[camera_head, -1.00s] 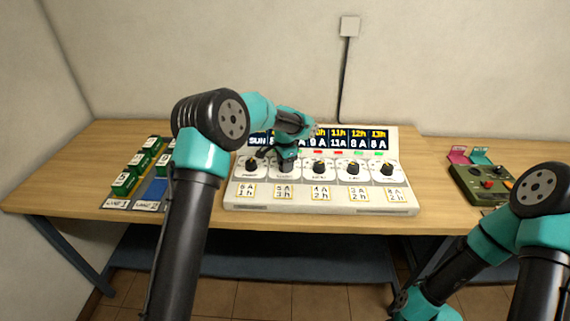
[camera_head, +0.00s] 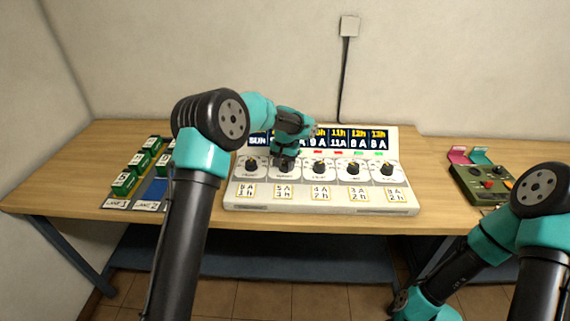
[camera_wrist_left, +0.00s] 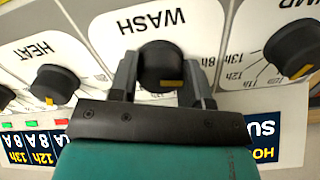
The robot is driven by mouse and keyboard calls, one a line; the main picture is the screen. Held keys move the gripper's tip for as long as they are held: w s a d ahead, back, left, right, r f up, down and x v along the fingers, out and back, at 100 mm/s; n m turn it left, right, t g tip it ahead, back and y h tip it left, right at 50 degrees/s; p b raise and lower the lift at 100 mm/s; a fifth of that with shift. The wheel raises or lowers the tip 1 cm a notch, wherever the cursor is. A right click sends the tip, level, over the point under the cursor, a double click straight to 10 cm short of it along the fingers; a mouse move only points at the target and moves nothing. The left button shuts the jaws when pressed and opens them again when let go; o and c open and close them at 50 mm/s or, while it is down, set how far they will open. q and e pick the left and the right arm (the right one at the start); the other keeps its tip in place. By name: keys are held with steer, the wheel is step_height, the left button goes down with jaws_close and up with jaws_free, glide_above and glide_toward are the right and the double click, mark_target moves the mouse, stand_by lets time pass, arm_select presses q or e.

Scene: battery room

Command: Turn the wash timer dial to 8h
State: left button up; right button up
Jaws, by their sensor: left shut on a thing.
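The wash dial is a black knob (camera_wrist_left: 160,60) with a yellow pointer mark, on a white plate labelled WASH. It shows upside down in the left wrist view, the mark towards the gripper body. My left gripper (camera_wrist_left: 163,82) is shut on this knob, one finger at each side. The fingers hide much of the plate's hour scale, so I cannot read the set hour. In the head view my left gripper (camera_head: 285,161) comes down on the second dial from the left and mostly covers it. My right gripper (camera_head: 398,303) is low at the front, its jaws unclear.
The console (camera_head: 320,205) carries a row of similar dials, including the pump dial (camera_wrist_left: 290,50) and heat dial (camera_wrist_left: 52,84) on either side. A display panel (camera_head: 338,137) stands behind them. Green blocks (camera_head: 125,183) lie left; a green control box (camera_head: 482,185) sits right.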

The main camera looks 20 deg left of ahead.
mark_target(285, 163)
stand_by(0.4)
arm_select(q)
steer(key=o, duration=0.9)
step_height(285, 163, up, 18)
steer(key=shift+f, duration=0.25)
